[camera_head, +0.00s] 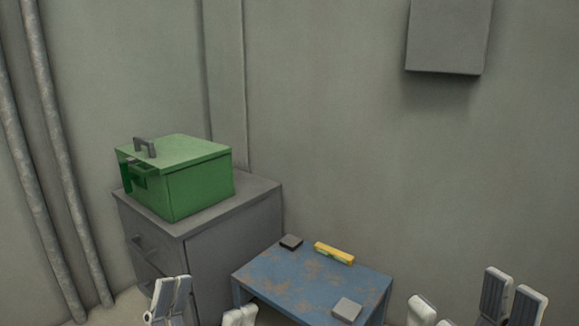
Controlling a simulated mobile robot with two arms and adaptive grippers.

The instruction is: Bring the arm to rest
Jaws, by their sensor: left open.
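My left gripper (206,308) shows at the bottom edge, left of the blue table. Its pale fingers stand apart with nothing seen between them. My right gripper (466,308) shows at the bottom right, right of the blue table. Its fingers are also well apart and look empty. Only the finger ends of both grippers show; the rest of both arms is below the picture.
A green box (200,188) with a grey handle (145,146) stands on a grey drawer cabinet (255,194). A grey wall box (449,36) hangs upper right.

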